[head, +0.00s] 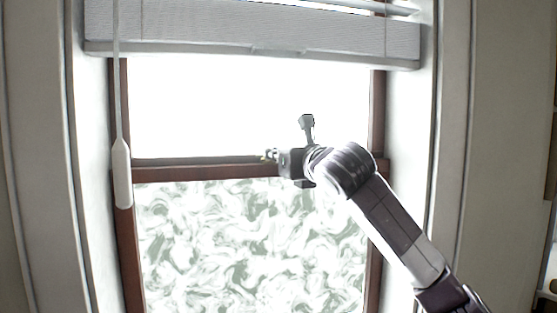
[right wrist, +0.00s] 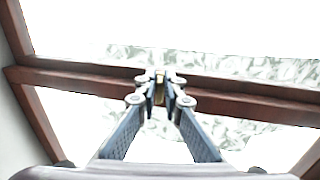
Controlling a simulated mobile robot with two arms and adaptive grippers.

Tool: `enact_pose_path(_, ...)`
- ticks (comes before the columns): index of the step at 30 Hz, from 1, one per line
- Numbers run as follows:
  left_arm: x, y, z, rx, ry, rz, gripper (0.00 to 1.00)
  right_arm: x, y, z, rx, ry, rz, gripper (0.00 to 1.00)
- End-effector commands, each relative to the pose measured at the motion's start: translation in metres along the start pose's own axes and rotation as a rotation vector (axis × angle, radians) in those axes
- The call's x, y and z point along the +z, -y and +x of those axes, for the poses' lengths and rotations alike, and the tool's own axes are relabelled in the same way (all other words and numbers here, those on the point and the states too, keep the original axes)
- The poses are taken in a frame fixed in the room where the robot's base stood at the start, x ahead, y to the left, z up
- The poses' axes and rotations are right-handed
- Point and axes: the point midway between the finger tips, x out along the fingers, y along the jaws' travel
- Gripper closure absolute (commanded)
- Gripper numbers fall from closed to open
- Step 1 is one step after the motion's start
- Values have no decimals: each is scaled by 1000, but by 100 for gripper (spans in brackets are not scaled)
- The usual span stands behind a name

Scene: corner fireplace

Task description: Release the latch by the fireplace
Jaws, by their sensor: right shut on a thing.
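A small brass-coloured latch (right wrist: 159,88) sits at the dark red-brown rail of a window. In the right wrist view it stands between my right gripper's fingertips (right wrist: 160,90), which are closed on its two sides. In the head view my right gripper (head: 270,155) reaches in from the right and points left, its tips at the rail near the middle of the window. The latch is mostly hidden there by the fingers. My left gripper is in neither view. No fireplace shows.
The window rail (head: 200,173) crosses between a bright upper pane and a patterned lower pane (head: 190,245). A raised blind (head: 200,25) hangs above, and its white cord handle (head: 122,175) hangs at the left. Pale side walls flank the window recess.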

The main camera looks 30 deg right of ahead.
Motion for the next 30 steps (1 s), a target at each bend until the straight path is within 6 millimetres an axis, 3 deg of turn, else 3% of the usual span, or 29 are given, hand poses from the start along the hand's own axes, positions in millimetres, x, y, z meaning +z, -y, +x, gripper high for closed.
enact_pose_path(8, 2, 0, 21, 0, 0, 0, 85, -2, -12, 1, -163, 0, 4, 100)
enact_pose_path(20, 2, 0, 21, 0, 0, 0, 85, 0, -12, 0, -198, 0, 4, 100)
enact_pose_path(21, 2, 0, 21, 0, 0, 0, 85, 0, -12, 0, -198, 0, 4, 91)
enact_pose_path(25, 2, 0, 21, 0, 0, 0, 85, 0, -12, 0, -198, 0, 4, 77)
enact_pose_path(30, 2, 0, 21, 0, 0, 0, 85, 1, -12, 0, -198, 1, 4, 75)
